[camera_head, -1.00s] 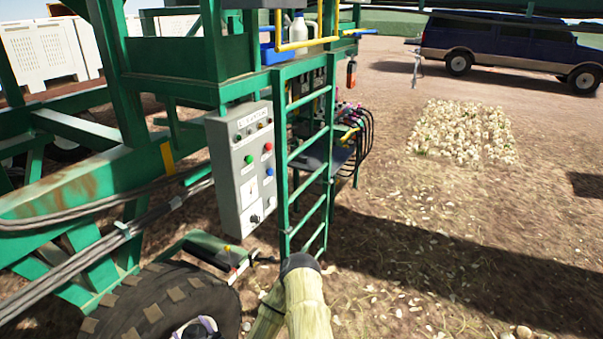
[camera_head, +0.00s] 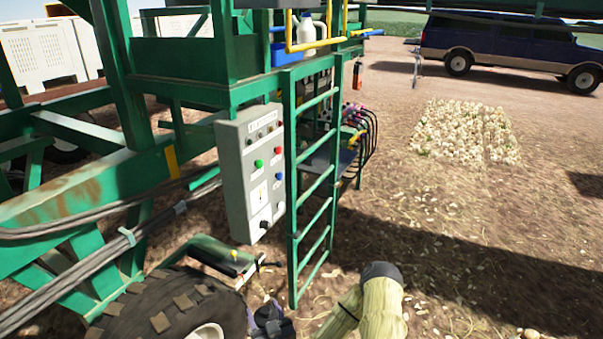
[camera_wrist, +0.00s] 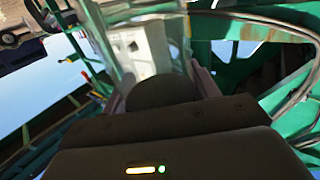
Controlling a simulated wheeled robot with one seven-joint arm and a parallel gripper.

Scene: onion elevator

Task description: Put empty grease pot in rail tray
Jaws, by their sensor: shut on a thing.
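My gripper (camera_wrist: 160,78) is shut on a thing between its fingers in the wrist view. This looks like the grease pot (camera_wrist: 150,42), a see-through vessel with the scene showing through it. A dark rounded shape sits at its near end; I cannot tell whether it is part of the pot. In the head view only a small dark part at the bottom edge looks like my gripper, low beside the tyre, and the pot cannot be made out. The blue rail tray (camera_head: 279,56) hangs at the yellow rail high on the green machine, well above my gripper.
A white bottle (camera_head: 307,30) stands at the tray. A green ladder (camera_head: 314,190) and a grey control box (camera_head: 251,170) are on the machine's near side. A large tyre (camera_head: 165,308) is at lower left. Open ground lies to the right, with an onion patch (camera_head: 465,130).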

